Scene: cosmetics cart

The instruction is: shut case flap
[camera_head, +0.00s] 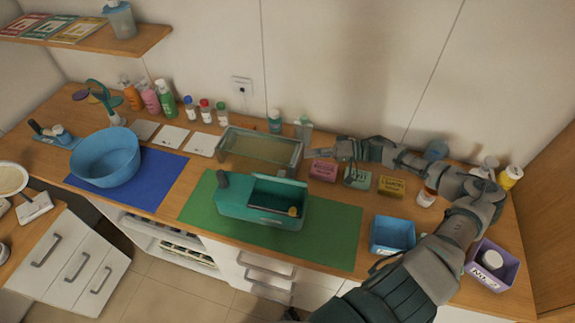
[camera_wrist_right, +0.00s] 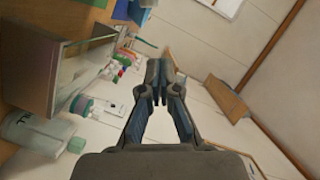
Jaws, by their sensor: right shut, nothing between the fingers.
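The teal case (camera_head: 232,207) sits on the green mat (camera_head: 335,230) at the middle of the counter, its inside showing. A small yellow and dark item (camera_head: 293,211) is at its right end. In the right wrist view the fingertips (camera_wrist_right: 158,75) are together, with a panel edge at the left. My left gripper is out of view.
A pink box (camera_head: 323,169), a green box (camera_head: 357,177) and a yellow box (camera_head: 391,186) stand below my right forearm. A blue bin (camera_head: 392,235) is at the right front. A blue bowl (camera_head: 106,158) and several bottles stand left. The front of the green mat is clear.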

